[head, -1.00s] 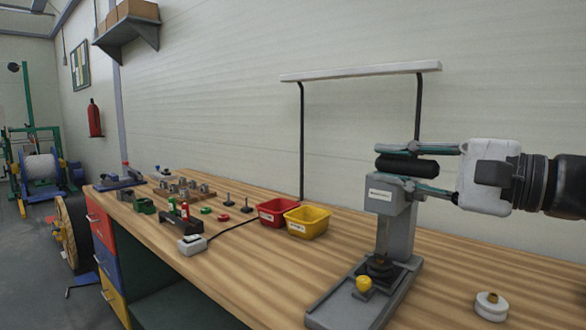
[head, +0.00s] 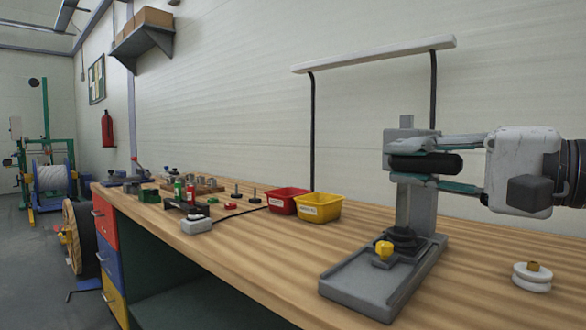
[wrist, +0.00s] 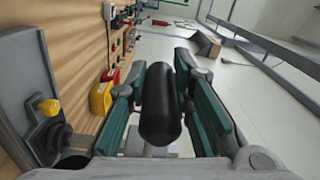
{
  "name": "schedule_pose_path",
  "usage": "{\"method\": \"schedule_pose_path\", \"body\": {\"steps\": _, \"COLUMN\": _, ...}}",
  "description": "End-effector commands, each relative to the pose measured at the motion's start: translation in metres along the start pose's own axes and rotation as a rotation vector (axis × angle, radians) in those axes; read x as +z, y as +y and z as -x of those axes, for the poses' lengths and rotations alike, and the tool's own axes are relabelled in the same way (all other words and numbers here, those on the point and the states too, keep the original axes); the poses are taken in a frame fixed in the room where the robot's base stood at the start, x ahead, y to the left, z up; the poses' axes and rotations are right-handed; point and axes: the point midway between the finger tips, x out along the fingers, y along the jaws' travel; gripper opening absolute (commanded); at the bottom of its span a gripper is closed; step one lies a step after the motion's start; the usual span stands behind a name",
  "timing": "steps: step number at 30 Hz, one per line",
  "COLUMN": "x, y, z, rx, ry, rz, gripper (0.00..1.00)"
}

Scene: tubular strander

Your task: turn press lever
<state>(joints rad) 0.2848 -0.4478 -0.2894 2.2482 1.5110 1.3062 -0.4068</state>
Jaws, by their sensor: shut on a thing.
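The grey press (head: 416,210) stands on the bench, with a flat base and a yellow knob (head: 384,249) low at its front. Its lever ends in a black cylindrical grip (head: 440,163). My gripper (head: 400,162) comes in from the right and is shut on this grip, one finger above and one below, in front of the press head. In the wrist view the black grip (wrist: 160,105) lies between the two green-padded fingers. The lever's arm behind the grip is mostly hidden by my fingers.
A white spool-like part (head: 532,277) sits on the bench right of the press. Yellow (head: 320,207) and red (head: 287,200) bins stand to the left, with small parts beyond. A lamp frame (head: 375,55) rises behind. The bench front is clear.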

Motion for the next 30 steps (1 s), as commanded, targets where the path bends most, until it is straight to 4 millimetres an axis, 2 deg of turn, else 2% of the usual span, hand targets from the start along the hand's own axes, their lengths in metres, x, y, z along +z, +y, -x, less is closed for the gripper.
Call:
{"method": "schedule_pose_path", "body": {"steps": 1, "x": 0.0014, "y": 0.0074, "z": -0.0003, "rx": 0.005, "ry": -0.002, "rz": 0.006, "gripper": 0.0}}
{"method": "schedule_pose_path", "body": {"steps": 3, "x": 0.0015, "y": 0.0093, "z": -0.0003, "rx": 0.005, "ry": -0.003, "rz": 0.017, "gripper": 0.0}}
{"method": "schedule_pose_path", "body": {"steps": 21, "x": 0.0013, "y": 0.014, "z": -0.0003, "rx": 0.008, "ry": -0.001, "rz": 0.03, "gripper": 0.0}}
{"method": "schedule_pose_path", "body": {"steps": 22, "x": 0.0013, "y": 0.014, "z": -0.0003, "rx": 0.009, "ry": -0.001, "rz": 0.03, "gripper": 0.28}}
{"method": "schedule_pose_path", "body": {"steps": 24, "x": 0.0012, "y": 0.0138, "z": -0.0003, "rx": 0.008, "ry": -0.001, "rz": 0.03, "gripper": 0.42}}
{"method": "schedule_pose_path", "body": {"steps": 30, "x": 0.0011, "y": 0.0115, "z": -0.0003, "rx": 0.004, "ry": -0.001, "rz": 0.033, "gripper": 0.42}}
